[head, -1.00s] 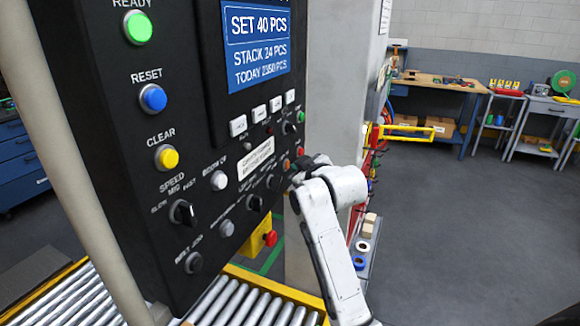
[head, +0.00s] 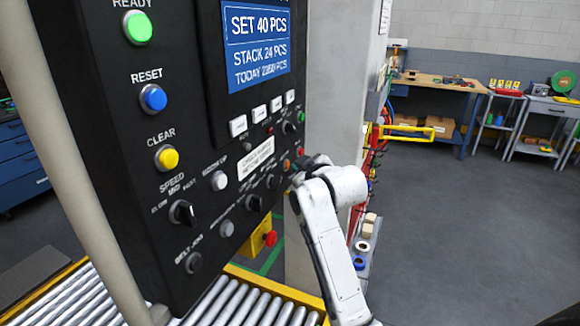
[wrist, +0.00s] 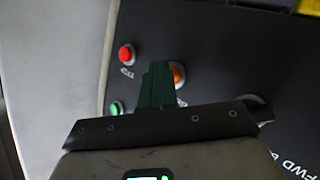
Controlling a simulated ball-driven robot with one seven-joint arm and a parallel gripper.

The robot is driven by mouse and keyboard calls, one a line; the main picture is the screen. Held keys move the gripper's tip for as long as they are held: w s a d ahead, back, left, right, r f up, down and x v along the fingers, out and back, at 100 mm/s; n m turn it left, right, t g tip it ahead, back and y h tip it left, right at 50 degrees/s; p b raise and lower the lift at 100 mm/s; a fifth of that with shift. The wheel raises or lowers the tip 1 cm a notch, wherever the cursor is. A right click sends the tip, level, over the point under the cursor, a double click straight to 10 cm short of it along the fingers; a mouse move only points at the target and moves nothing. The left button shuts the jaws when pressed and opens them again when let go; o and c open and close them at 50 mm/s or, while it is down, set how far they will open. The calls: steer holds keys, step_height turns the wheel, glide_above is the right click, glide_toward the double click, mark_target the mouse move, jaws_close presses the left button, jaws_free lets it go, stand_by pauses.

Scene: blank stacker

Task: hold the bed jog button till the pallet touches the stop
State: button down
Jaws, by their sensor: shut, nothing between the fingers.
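A black control panel (head: 120,120) carries several buttons and knobs. A dark round button (head: 193,263) at its lower left has a blurred label ending in JOG; I cannot read its first word surely. My gripper (head: 303,166) is at the panel's right edge, its fingers mostly hidden in the head view. In the wrist view, its green fingers (wrist: 157,70) are shut and empty. They partly cover an orange button (wrist: 179,75); I cannot tell whether they touch it. A red button (wrist: 127,54) and a green button (wrist: 116,108) are to their left. I cannot make out a pallet or a stop.
A roller conveyor (head: 235,302) with a yellow rail runs below the panel. A pale post (head: 322,90) stands just right of the panel. A red emergency button (head: 270,239) is low on a yellow box. Open floor lies to the right, with workbenches behind.

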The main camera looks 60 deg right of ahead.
steer(key=shift+s, duration=0.1)
steer(key=shift+s+p, duration=0.35)
steer(key=shift+s, duration=0.4)
steer(key=shift+s, duration=0.1)
steer(key=s, duration=0.1)
steer(key=s+p, duration=0.1)
steer(key=s, duration=0.2)
steer(key=shift+s+d+p, duration=0.25)
steer(key=shift+s+p, duration=0.05)
steer(key=shift+s, duration=0.1)
stand_by(0.7)
